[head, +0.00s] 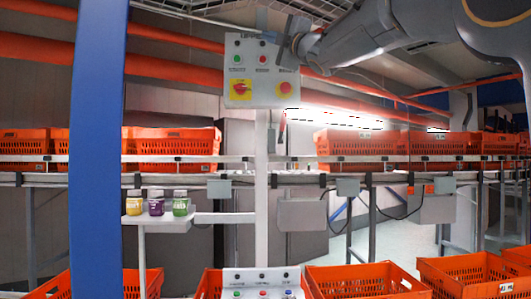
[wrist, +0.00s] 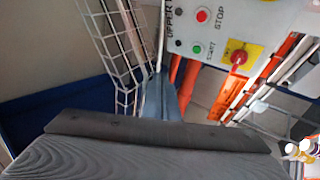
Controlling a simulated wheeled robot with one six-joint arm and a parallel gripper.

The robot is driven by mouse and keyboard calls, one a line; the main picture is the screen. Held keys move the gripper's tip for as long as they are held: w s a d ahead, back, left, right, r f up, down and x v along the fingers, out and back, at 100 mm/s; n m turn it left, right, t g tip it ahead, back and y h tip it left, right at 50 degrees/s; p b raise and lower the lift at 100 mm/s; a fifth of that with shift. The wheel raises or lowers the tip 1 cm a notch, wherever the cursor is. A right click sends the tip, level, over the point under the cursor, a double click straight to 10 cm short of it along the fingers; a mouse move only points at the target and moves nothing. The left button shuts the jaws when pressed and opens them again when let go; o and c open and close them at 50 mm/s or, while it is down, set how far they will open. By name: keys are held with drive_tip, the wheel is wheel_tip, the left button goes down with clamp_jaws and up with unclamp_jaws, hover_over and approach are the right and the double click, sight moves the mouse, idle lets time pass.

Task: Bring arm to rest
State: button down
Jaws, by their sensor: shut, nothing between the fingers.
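My arm reaches in from the upper right of the head view, and my gripper (head: 293,40) is beside the right edge of the upper control panel (head: 246,92). The gripper is shut and empty. In the wrist view its dark ribbed finger (wrist: 150,140) fills the bottom of the picture. The panel also shows in the wrist view (wrist: 222,38), tilted, with a red stop button (wrist: 203,15), a green start button (wrist: 197,49) and a red knob on a yellow plate (wrist: 238,58). I cannot tell whether the gripper touches the panel.
A blue post (head: 97,150) stands at the left. Orange totes (head: 360,142) sit on the back conveyor, with more totes (head: 365,280) in front. Several jars (head: 156,204) stand on a small white shelf (head: 160,225). A lower panel (head: 262,282) is at the bottom centre.

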drive_tip(key=w+d+f+m+g+h, duration=0.1)
drive_tip(key=w+d+f+m+h, duration=0.25)
drive_tip(key=f, duration=0.75)
drive_tip(key=w+d+f+m+g+h, duration=0.1)
drive_tip(key=w+d+f+m+h, duration=0.25)
drive_tip(key=f, duration=0.75)
drive_tip(key=w+d+f+m+g+h, duration=0.1)
drive_tip(key=d+f+m+h, duration=0.4)
drive_tip(key=f, duration=0.6)
drive_tip(key=s+d+f+m+g+h+b, duration=0.1)
drive_tip(key=s+f+m+g, duration=0.15)
drive_tip(key=f, duration=0.55)
drive_tip(key=s+d+f+m+g, duration=0.1)
drive_tip(key=s+f+m, duration=0.15)
drive_tip(key=f, duration=0.65)
drive_tip(key=s+d+f+m+g+h, duration=0.1)
drive_tip(key=s+d+f+m+g, duration=0.15)
drive_tip(key=s+f, duration=0.75)
drive_tip(key=s+d+f+m+g+h, duration=0.15)
drive_tip(key=s+f+m+g, duration=0.35)
drive_tip(key=f, duration=0.8)
drive_tip(key=s+f+g, duration=0.2)
drive_tip(key=s+f, duration=0.4)
drive_tip(key=s, duration=0.4)
drive_tip(key=s+f+m+g+y+b, duration=0.1)
drive_tip(key=s+f+g, duration=0.1)
drive_tip(key=s+f, duration=0.4)
drive_tip(key=s, duration=0.4)
drive_tip(key=shift+d+f, duration=0.1)
